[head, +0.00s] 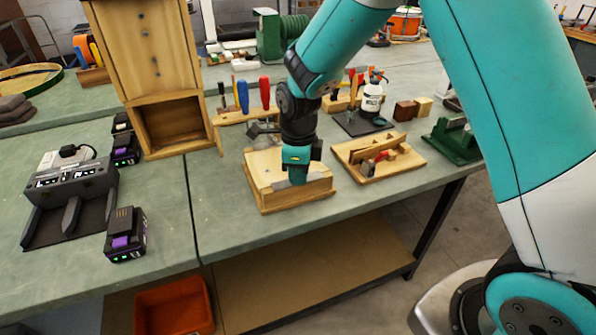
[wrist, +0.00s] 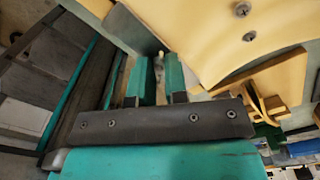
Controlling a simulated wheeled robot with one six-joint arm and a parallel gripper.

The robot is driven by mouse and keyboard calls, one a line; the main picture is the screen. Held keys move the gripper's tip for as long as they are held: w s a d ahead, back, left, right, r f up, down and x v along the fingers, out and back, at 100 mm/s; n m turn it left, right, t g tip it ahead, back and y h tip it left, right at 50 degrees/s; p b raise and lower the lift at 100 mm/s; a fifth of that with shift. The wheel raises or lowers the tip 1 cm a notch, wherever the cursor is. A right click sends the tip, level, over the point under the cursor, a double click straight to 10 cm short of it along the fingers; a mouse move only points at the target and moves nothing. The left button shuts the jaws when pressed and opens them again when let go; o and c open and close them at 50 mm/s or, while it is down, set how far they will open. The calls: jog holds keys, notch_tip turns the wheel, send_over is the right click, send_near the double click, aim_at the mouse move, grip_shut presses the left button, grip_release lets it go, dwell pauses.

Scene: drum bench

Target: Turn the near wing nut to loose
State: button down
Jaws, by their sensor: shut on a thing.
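My gripper (head: 297,178) points down at the front part of a low wooden block (head: 262,203) on the green bench. In the wrist view its two teal fingers (wrist: 157,78) are close together, with a small pale stud-like tip (wrist: 160,57) between their ends. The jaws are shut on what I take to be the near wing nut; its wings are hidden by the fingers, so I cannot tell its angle. The gripper and forearm cover part of the block's top in the head view.
A wooden tray (head: 402,170) with a red-handled tool stands close on the right. A tall wooden cabinet (head: 160,90) stands behind left. A charger (head: 72,195) and a loose battery (head: 126,235) sit at left. Hand tools in a rack (head: 245,115) stand behind the block.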

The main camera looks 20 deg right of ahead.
jog(key=n+p, duration=0.1)
jog(key=n, duration=0.4)
jog(key=shift+r, duration=0.1)
jog(key=n+p, duration=0.1)
jog(key=n, duration=0.5)
jog(key=shift+w, duration=0.1)
jog(key=n+p, duration=0.1)
jog(key=n, duration=0.4)
jog(key=shift+a, duration=0.1)
jog(key=n, duration=0.6)
jog(key=shift+n, duration=0.3)
jog(key=n+p, duration=0.1)
jog(key=n, duration=1.1)
jog(key=shift+n, duration=0.4)
jog(key=n, duration=0.4)
jog(key=shift+n, duration=0.3)
jog(key=n, duration=0.4)
jog(key=shift+n+p, duration=0.3)
jog(key=shift+n, duration=0.1)
